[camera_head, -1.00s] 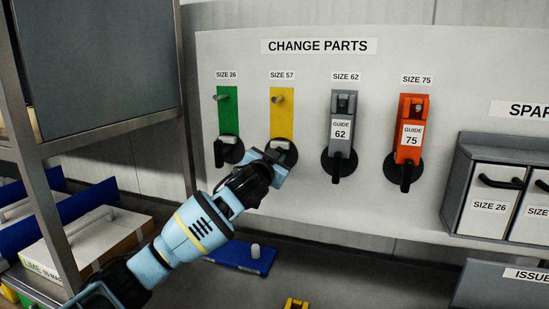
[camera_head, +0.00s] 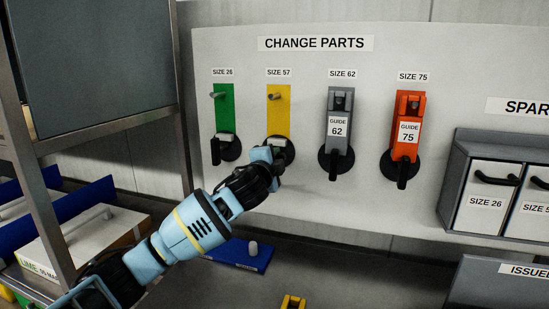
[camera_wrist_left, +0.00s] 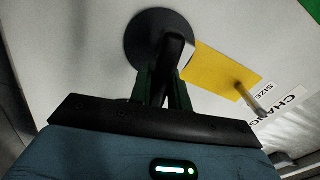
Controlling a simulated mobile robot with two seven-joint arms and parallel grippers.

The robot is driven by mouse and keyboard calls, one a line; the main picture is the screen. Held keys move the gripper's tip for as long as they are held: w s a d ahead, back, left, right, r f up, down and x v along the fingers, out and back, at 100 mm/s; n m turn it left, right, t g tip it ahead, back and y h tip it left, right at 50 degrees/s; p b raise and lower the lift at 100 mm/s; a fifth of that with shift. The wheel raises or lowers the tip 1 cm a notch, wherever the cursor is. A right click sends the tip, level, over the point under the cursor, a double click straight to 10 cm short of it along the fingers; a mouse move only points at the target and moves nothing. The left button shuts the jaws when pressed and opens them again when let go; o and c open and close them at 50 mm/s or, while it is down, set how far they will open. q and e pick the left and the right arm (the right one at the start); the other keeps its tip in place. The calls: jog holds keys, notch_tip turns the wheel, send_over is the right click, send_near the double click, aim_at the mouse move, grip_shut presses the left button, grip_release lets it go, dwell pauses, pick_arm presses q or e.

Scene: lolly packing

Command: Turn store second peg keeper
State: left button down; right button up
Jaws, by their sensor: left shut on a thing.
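The second keeper, under the SIZE 57 label, is a black round disc (camera_head: 289,150) with a handle, at the foot of a yellow plate (camera_head: 278,108). The plate's peg (camera_head: 273,96) is bare. My left gripper (camera_head: 276,166) is at this keeper, partly hiding it in the head view. In the left wrist view, the gripper (camera_wrist_left: 165,88) is shut on the keeper's black handle (camera_wrist_left: 173,50), with the disc (camera_wrist_left: 143,35) behind and the yellow plate (camera_wrist_left: 222,68) to the right. The handle's exact angle is hard to tell. My right gripper is not in view.
To the left is the green SIZE 26 plate (camera_head: 224,112) with its keeper (camera_head: 228,150). To the right hang grey guide 62 (camera_head: 340,108) and orange guide 75 (camera_head: 410,105). A blue block (camera_head: 238,257) and a yellow piece (camera_head: 292,301) lie below. A metal frame (camera_head: 45,200) stands left.

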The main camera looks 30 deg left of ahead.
pick_arm(q)
jog(key=shift+f+m, duration=0.2)
jog(key=shift+m, duration=0.9)
jog(key=c, duration=1.3)
grip_release()
jog(key=shift+s, duration=0.1)
jog(key=shift+v, duration=3.8)
jog(key=shift+d, duration=0.1)
